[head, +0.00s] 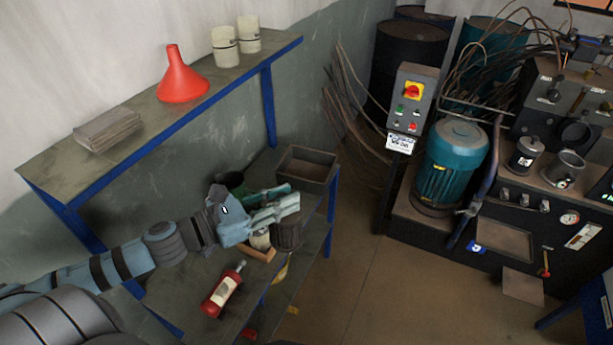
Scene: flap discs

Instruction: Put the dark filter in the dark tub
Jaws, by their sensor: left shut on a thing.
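My left gripper (278,209) reaches in from the left over the lower bench, shut on the dark filter (288,236), a dark ribbed cylinder at its fingertips. The fingers cover the filter's top, and I cannot tell whether its base touches the bench. The dark tub (321,181), an open rectangular dark brown box, stands behind the gripper at the bench's far right end. Its visible inside looks empty. The filter is in front of the tub, apart from it. My right gripper is not in view.
A red bottle (222,293) lies on the bench in front. A pale object and a wooden piece (260,254) are beside the filter. A green item (262,194) is partly hidden behind my gripper. The upper shelf (165,115) overhangs the back, holding a red funnel (182,80).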

